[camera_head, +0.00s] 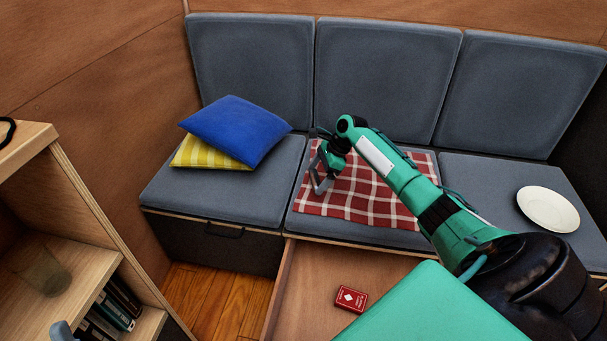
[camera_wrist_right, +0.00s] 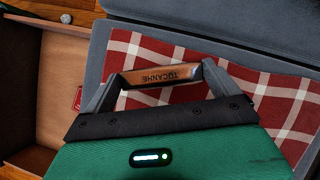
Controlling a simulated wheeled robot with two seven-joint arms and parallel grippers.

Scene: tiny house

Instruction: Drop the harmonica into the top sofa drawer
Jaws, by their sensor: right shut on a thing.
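The harmonica (camera_wrist_right: 162,76), copper-coloured with dark lettering, lies across between the two fingertips of my right gripper (camera_wrist_right: 160,77) in the right wrist view. The right gripper (camera_head: 321,172) is shut on it, above the checked cloth on the middle sofa seat. The harmonica cannot be made out clearly in the head view. The sofa drawer (camera_head: 312,265) is pulled out below the middle seat, in front of the gripper; it also shows at the left of the right wrist view (camera_wrist_right: 62,90).
A red card box (camera_head: 351,298) lies in the drawer. A red checked cloth (camera_head: 360,190) covers the middle seat. Blue (camera_head: 235,130) and yellow (camera_head: 205,153) pillows lie on the left seat, a white plate (camera_head: 548,209) on the right. A wooden shelf (camera_head: 100,225) stands at left.

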